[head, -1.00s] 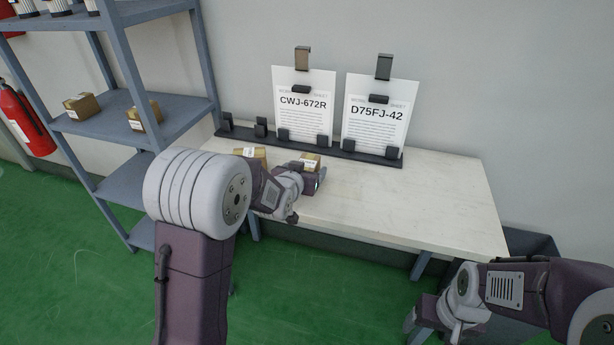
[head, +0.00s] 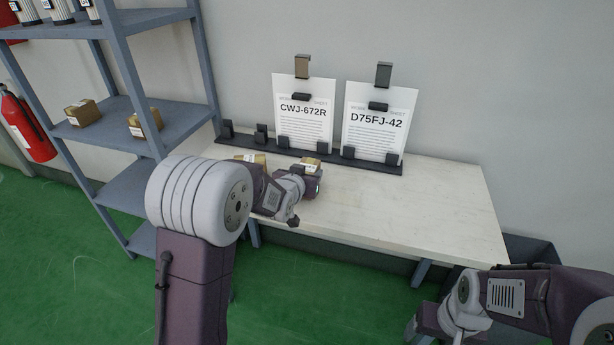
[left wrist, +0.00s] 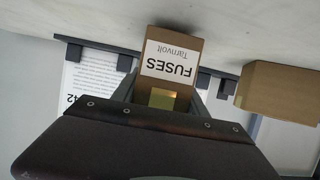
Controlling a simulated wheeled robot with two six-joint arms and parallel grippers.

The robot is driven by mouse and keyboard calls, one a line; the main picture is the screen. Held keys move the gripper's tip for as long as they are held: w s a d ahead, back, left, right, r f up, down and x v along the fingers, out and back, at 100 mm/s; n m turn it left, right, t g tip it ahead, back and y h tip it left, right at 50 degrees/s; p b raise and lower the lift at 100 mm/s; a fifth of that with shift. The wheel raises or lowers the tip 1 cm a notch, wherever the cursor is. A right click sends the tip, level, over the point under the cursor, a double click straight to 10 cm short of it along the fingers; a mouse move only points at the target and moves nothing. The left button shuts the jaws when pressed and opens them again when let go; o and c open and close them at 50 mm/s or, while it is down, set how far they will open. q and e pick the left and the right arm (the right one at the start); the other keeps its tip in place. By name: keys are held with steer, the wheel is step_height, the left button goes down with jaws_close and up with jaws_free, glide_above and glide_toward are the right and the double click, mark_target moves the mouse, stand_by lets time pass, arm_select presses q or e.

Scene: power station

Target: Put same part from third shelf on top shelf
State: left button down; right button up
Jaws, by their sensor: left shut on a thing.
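My left gripper (head: 311,172) is over the white worktable (head: 420,195), shut on a brown carton (head: 311,161). In the left wrist view the gripper (left wrist: 165,100) has its fingers on both sides of this carton (left wrist: 168,50), whose label reads FUSES Tarnvolt, upside down. A second brown carton (head: 252,158) is on the table to the left, partly hidden by my left arm; a plain carton face (left wrist: 278,92) shows at the right in the left wrist view. Two small cartons (head: 83,111) (head: 145,124) sit on a grey shelf (head: 110,130). My right gripper (head: 428,318) is low at the right, its fingers unclear.
Two sheets, CWJ-672R (head: 303,112) and D75FJ-42 (head: 376,122), stand at a black rail (head: 350,160) at the table's back. White-and-dark items (head: 60,10) stand on a higher shelf. A red extinguisher (head: 27,125) hangs at left. The table's right half is clear.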

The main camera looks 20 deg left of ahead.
mark_target(307, 168)
arm_select(q)
step_height(307, 168, up, 4)
steer(key=shift+f+p, duration=0.1)
steer(key=shift+p, duration=0.5)
steer(key=s+d+r+p, duration=0.3)
steer(key=s+d+r, duration=0.2)
steer(key=s, duration=0.5)
steer(key=shift+s+r, duration=0.25)
steer(key=shift+r, duration=0.4)
